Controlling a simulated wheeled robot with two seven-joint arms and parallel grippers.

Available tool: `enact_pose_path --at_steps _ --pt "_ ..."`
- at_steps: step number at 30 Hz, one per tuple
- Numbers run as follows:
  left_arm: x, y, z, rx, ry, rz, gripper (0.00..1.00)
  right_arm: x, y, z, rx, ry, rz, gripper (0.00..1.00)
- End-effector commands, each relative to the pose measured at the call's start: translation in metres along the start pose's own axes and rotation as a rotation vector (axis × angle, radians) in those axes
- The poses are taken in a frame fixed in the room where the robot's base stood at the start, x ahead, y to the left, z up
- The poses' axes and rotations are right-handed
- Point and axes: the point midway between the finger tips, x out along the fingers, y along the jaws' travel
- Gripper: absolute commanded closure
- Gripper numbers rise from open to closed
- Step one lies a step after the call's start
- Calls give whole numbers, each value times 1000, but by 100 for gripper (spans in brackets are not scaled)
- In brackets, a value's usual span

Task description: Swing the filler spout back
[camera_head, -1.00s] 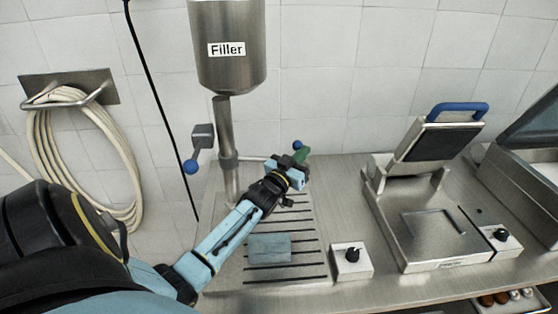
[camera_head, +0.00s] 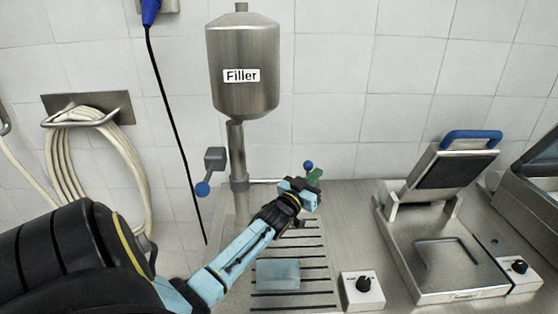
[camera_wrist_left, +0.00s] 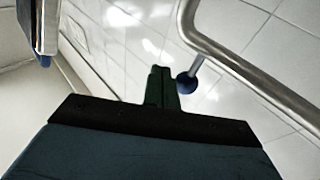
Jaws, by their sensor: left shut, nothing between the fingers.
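The filler (camera_head: 243,75) is a steel hopper on an upright post. Its thin spout (camera_head: 262,181) runs right from the collar on the post, partly hidden behind my left gripper. A blue knob (camera_head: 308,165) shows just above the gripper. In the wrist view, a bent steel tube (camera_wrist_left: 238,68) carries a blue knob (camera_wrist_left: 187,82) on a short stem. My left gripper (camera_head: 315,177) is shut and empty over the grate. Its green fingers (camera_wrist_left: 162,84) lie just left of the knob in the wrist view; I cannot tell whether they touch it.
A translucent bluish container (camera_head: 278,274) sits on the slotted grate (camera_head: 308,262). A control box with a black dial (camera_head: 363,291) stands right of it. An open press (camera_head: 450,240) is farther right. A lever with a blue ball (camera_head: 203,188) sticks out left of the post. A coiled hose (camera_head: 92,160) hangs left.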

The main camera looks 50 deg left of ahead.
Motion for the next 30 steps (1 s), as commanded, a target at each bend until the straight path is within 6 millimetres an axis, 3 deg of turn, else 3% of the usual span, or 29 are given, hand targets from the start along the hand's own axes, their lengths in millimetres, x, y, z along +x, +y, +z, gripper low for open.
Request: enact_pose_path --at_steps 5,15,21,30 --pt "-13 33 2 -8 -2 10 100 -15 0 -2 0 1 0 16" --pt "-61 90 11 -5 -1 10 100 0 0 0 0 0 0 16" --pt "-75 107 11 -3 -1 10 100 2 0 0 0 0 0 16" --pt "-77 110 11 -1 -1 10 100 2 0 1 0 -1 0 16"
